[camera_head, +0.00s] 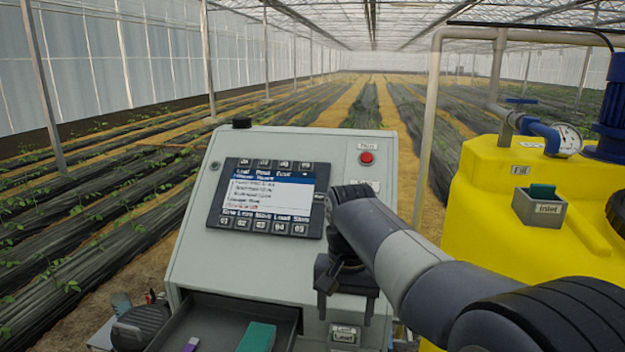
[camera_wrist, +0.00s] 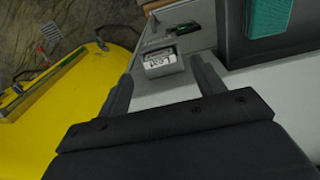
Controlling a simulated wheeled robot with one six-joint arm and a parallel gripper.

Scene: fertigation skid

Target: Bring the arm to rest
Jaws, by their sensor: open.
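My gripper (camera_head: 346,285) hangs at the end of my bent arm, in front of the right part of the grey control cabinet (camera_head: 190,240). In the wrist view my gripper (camera_wrist: 160,85) shows two dark fingers spread apart, with nothing between them. Beyond the fingertips is a small labelled holder (camera_wrist: 162,64) on the cabinet front. The same holder (camera_head: 343,335) shows in the head view just below my gripper. I cannot tell how far the fingertips are from the cabinet face.
An open drawer (camera_head: 180,318) juts out left of my gripper, holding a green block (camera_head: 257,337) and a purple item (camera_head: 192,344). The cabinet has a screen (camera_head: 268,192) and a red button (camera_head: 367,158). A yellow tank (camera_head: 480,225) with an inlet box (camera_head: 540,206) stands at the right.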

